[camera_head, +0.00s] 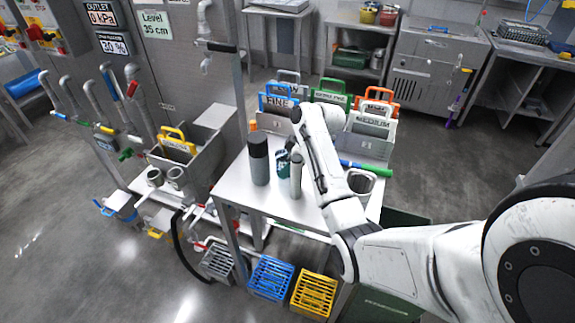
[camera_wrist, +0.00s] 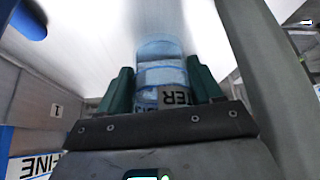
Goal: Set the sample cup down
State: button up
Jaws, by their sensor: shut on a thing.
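The sample cup (camera_wrist: 160,62), clear and bluish with a printed label, is between the two teal fingers of my gripper (camera_wrist: 163,90) in the wrist view. The fingers are shut on its sides. Beyond the cup is a bright, pale metal surface; I cannot tell whether the cup touches it. In the head view my gripper (camera_head: 284,162) shows as a small teal patch over the left part of the steel table (camera_head: 290,208). The cup is too small and too hidden to make out there.
A dark-topped grey cylinder (camera_head: 258,160) and a slim grey cylinder (camera_head: 296,176) stand close to my gripper. Labelled bins with blue, green and orange (camera_head: 377,98) handles line the back. A green-and-blue tube (camera_head: 366,168) lies at right. The table's front is clear.

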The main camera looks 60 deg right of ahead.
jog(key=shift+f, duration=0.45)
jog(key=shift+f, duration=0.2)
jog(key=o, duration=0.9)
jog(key=shift+r, duration=0.1)
